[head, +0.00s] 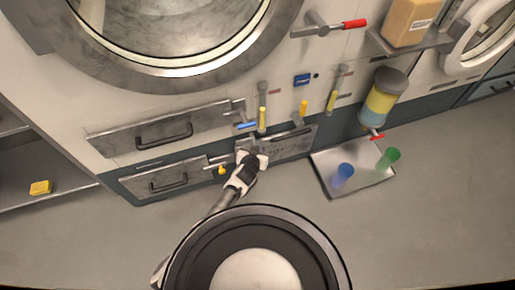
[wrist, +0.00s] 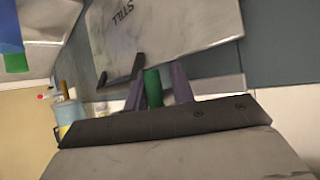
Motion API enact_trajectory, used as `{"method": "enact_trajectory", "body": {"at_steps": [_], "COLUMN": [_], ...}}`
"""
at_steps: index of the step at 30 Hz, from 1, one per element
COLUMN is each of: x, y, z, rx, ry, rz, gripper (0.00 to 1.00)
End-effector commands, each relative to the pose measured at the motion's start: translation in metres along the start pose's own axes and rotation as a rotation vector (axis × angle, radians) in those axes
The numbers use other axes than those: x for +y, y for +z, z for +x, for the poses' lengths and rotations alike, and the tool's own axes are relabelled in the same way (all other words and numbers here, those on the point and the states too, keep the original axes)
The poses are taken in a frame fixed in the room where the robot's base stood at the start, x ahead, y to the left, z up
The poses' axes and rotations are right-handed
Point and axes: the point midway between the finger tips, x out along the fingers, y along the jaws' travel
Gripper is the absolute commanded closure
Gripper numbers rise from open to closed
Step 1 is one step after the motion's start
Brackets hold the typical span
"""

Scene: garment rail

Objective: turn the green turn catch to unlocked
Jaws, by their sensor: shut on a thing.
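The green turn catch (wrist: 152,88) shows in the wrist view as a green piece between my two fingers, beside a metal panel (wrist: 170,30) with dark lettering. My gripper (wrist: 160,88) is shut on it. Its exact angle and any lock marking cannot be made out. In the head view my gripper (head: 250,157) is at the left end of the small metal panel (head: 288,147) low on the machine front. There it hides the catch.
Yellow-handled levers (head: 262,118), a blue-handled lever (head: 246,125) and a yellow knob (head: 222,170) are close around my gripper. A tray (head: 352,186) with a blue cup (head: 343,174) and a green cup (head: 388,159) lies to the right. Open floor lies in front.

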Motion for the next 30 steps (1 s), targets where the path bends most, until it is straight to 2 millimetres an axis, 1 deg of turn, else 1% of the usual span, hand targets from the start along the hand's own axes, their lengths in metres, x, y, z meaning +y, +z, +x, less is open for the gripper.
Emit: {"method": "enact_trajectory", "body": {"at_steps": [1,3,4,6,9,17,20,23,30], "x": [0.001,0.001,0.001,0.001,0.001,0.000,0.000,-0.001,-0.002], "y": [-0.006,-0.006,-0.006,-0.006,-0.006,-0.004,-0.004,-0.006,-0.009], "z": [0.000,0.000,0.000,0.000,0.000,-0.001,-0.005,-0.015,-0.050], "rx": [0.014,0.015,0.016,0.016,0.015,0.009,0.008,0.007,0.007], "ry": [0.004,0.004,0.004,0.004,0.004,0.002,0.001,0.001,-0.001], "rz": [0.005,0.005,0.005,0.005,0.004,0.001,0.001,-0.001,-0.002], "gripper": [1.00,1.00,0.74,0.65,0.54,0.54,0.54,0.54,0.54]}}
